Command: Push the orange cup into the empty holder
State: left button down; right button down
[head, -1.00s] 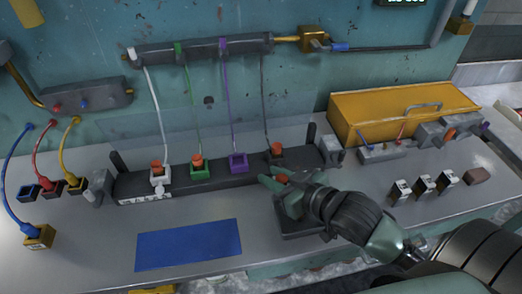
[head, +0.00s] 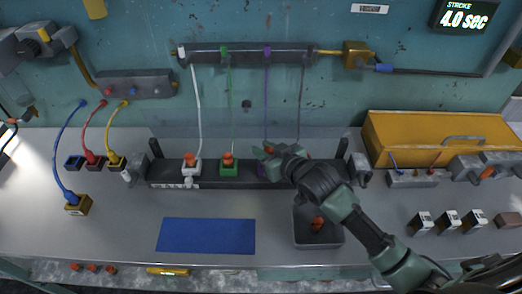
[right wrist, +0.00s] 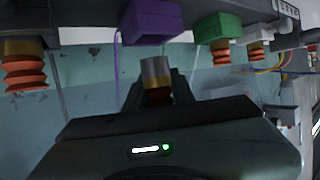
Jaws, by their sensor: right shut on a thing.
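The purple holder (head: 262,170) is on the dark rail and shows no cup in it. In the right wrist view the purple holder (right wrist: 152,22) is at the top. My right gripper (head: 270,150) is close to it, partly covering it. It is shut on the orange cup (right wrist: 157,96), whose metal collar (right wrist: 155,70) sticks out toward the purple holder, with a gap showing in the wrist view. My left gripper is not in view.
White (head: 191,166) and green (head: 229,168) holders with orange cups stand to the left on the rail (head: 160,172). Another orange cup (right wrist: 25,68) is on the purple holder's other side. A grey tray (head: 318,241) holds a loose orange cup. The blue mat (head: 206,236) is clear.

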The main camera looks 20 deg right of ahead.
jog(key=shift+w+a+f, duration=0.1)
jog(key=shift+w+a, duration=0.15)
jog(key=shift+w, duration=0.45)
notch_tip(320, 180, down, 3)
jog(key=shift+d+p, duration=0.1)
jog(key=shift+p, duration=0.4)
jog(key=shift+f, duration=0.2)
jog(key=shift+f, duration=0.2)
jog(key=c, duration=1.2)
grip_release()
jog(key=shift+r, duration=0.1)
